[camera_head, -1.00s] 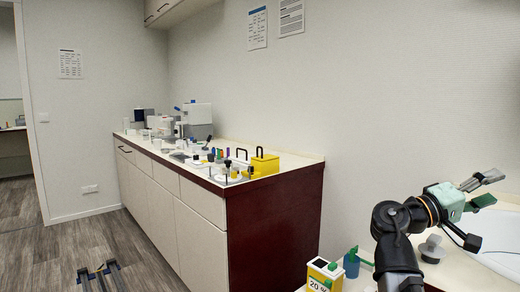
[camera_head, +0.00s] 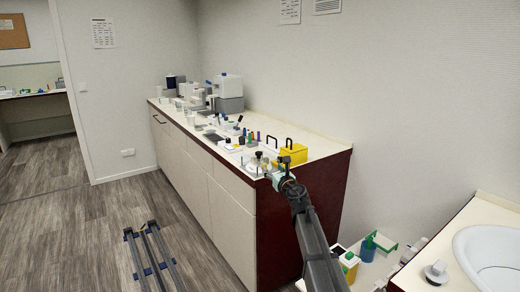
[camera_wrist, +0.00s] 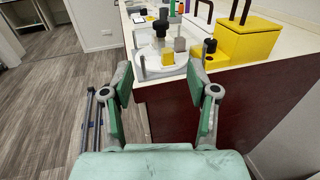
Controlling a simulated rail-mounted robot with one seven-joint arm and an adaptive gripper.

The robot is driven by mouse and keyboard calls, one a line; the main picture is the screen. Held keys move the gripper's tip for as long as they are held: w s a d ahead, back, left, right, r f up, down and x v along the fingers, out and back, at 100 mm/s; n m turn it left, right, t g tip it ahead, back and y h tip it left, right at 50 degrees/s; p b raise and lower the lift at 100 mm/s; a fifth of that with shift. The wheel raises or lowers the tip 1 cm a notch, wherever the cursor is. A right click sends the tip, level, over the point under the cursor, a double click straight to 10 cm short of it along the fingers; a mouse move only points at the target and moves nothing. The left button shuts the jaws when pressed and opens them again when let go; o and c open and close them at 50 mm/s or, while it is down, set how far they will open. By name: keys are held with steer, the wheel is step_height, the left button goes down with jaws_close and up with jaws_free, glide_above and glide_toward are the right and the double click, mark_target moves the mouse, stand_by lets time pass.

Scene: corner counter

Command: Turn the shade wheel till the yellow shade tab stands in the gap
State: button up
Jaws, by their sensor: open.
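The shade wheel is a pale disc (camera_wrist: 150,56) with a black knob (camera_wrist: 160,29) at the near end of the counter. The yellow shade tab (camera_wrist: 167,57) stands on the disc's near side in the wrist view. A grey block (camera_wrist: 180,45) stands just right of it and a grey upright piece (camera_wrist: 141,66) to its left. I cannot tell which opening is the gap. The wheel also shows small in the head view (camera_head: 254,168). My gripper (camera_wrist: 160,82) is open and empty, its green-padded fingers apart on the near side of the wheel. In the head view my gripper (camera_head: 279,168) overlaps the counter's corner.
Coloured pieces and bottles stand behind the wheel. The dark red counter end (camera_wrist: 190,108) drops below. A sink counter (camera_head: 440,255) is at the right.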

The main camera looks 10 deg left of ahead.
mark_target(260, 154)
steer(key=x, duration=1.7)
steer(key=shift+w, duration=0.15)
jaws_close()
